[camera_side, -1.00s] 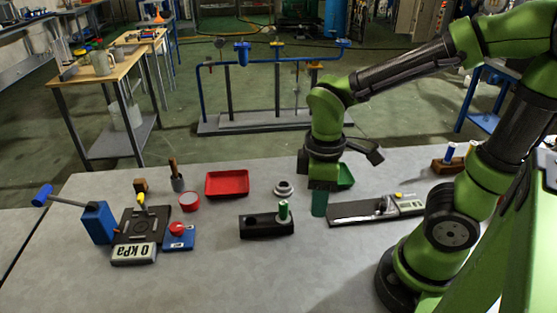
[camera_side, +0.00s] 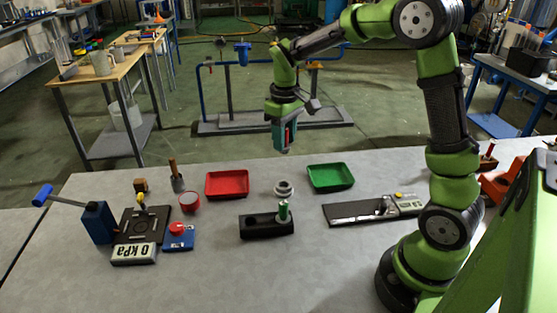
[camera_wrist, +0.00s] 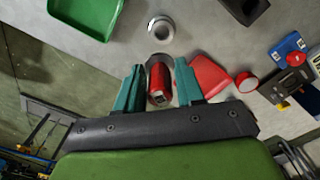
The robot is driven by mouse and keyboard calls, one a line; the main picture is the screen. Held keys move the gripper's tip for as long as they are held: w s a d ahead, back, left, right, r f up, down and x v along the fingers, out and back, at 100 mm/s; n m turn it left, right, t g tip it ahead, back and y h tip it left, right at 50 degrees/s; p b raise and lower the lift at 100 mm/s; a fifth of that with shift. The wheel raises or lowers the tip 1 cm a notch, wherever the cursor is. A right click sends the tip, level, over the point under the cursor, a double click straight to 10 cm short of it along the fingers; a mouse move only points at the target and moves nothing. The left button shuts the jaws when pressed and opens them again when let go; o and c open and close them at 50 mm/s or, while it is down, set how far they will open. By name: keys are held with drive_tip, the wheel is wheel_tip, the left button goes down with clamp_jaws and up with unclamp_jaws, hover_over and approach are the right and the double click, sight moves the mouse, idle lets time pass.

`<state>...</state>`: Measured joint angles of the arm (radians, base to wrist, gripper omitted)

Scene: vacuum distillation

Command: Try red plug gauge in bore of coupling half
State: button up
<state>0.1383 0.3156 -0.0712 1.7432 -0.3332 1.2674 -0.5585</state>
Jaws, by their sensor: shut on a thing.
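My gripper (camera_side: 285,142) is raised above the table. It is shut on the red plug gauge (camera_wrist: 160,84), which shows between the teal fingers in the wrist view and as a red strip in the side view (camera_side: 288,134). The coupling half (camera_side: 283,188), a grey metal ring, lies on the table below my gripper, apart from the gauge. It also shows in the wrist view (camera_wrist: 160,22), beyond the fingertips, with its bore open. A black gauge stand (camera_side: 267,230) holds a green plug gauge (camera_side: 283,210) upright; its left hole looks empty.
A red tray (camera_side: 227,184) is left of the coupling half and a green tray (camera_side: 330,177) right. A caliper (camera_side: 375,208) lies in front right. A pressure readout (camera_side: 134,253), blue box (camera_side: 97,222) and red tape ring (camera_side: 189,202) stand left. The front table is clear.

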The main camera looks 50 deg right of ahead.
sight(284, 153)
drive_tip(key=shift+s+a+f, duration=0.1)
drive_tip(key=shift+f, duration=2.45)
drive_tip(key=shift+s+a+f, duration=0.1)
drive_tip(key=shift+f, duration=2.4)
drive_tip(key=shift+f, duration=0.95)
drive_tip(key=shift+r, duration=0.15)
drive_tip(key=shift+r, duration=2.3)
drive_tip(key=shift+r, duration=0.1)
